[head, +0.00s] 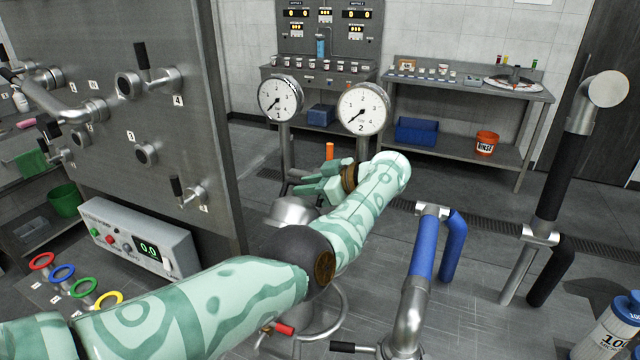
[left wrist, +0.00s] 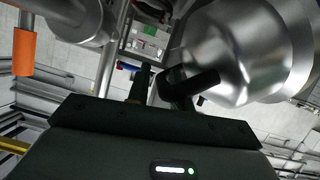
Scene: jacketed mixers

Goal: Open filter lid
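The filter is a shiny metal housing. Its rounded lid (head: 291,212) shows in the head view just below my left gripper, partly hidden by my arm. My right gripper is not in view.
Two gauges (head: 361,109) on posts stand behind my gripper. An orange handle (head: 330,151) is close behind it. A blue-sleeved pipe (head: 424,248) stands to the right. A red-handled valve (head: 284,329) sits low in front. A panel with valves (head: 145,155) blocks the left.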

